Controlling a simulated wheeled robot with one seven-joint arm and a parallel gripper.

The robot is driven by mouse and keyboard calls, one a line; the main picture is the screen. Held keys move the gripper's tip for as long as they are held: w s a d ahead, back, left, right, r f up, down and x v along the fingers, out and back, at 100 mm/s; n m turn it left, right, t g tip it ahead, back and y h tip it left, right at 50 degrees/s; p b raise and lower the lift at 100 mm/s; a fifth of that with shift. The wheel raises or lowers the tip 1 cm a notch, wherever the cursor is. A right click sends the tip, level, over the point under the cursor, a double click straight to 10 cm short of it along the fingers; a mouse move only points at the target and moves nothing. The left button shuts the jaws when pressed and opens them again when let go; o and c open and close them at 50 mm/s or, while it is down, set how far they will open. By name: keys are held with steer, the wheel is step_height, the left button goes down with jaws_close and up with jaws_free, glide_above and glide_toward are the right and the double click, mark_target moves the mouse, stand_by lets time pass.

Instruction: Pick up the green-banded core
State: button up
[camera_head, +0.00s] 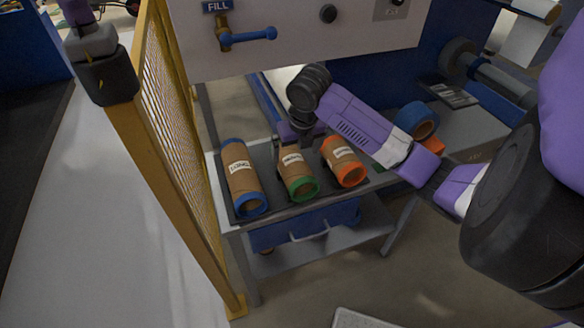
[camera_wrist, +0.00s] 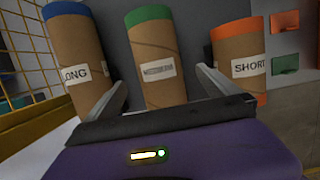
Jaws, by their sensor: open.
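The green-banded core (camera_head: 301,187) is a brown cardboard tube with a green rim and a white label. It lies in the middle of three cores on the dark tray of a small table. In the wrist view the green-banded core (camera_wrist: 157,70) stands centred beyond my gripper (camera_wrist: 160,95), whose two fingers are spread to either side of its lower end. My gripper (camera_head: 296,138) is open and over the far end of this core in the head view. It hides that end. I cannot tell whether the fingers touch the tube.
A blue-banded core (camera_head: 241,180) labelled LONG lies left, and an orange-banded core (camera_head: 345,162) labelled SHORT lies right, both close by. A yellow mesh fence (camera_head: 180,130) borders the table's left. A panel with a FILL valve (camera_head: 240,36) stands behind. A blue roll (camera_head: 416,120) lies right.

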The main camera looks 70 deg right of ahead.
mark_target(294, 160)
steer(key=p+x, duration=0.1)
steer(key=x, duration=0.5)
steer(key=shift+w+f, duration=0.1)
steer(key=shift+f, duration=0.15)
steer(key=c, duration=1.8)
steer(key=shift+r, duration=0.1)
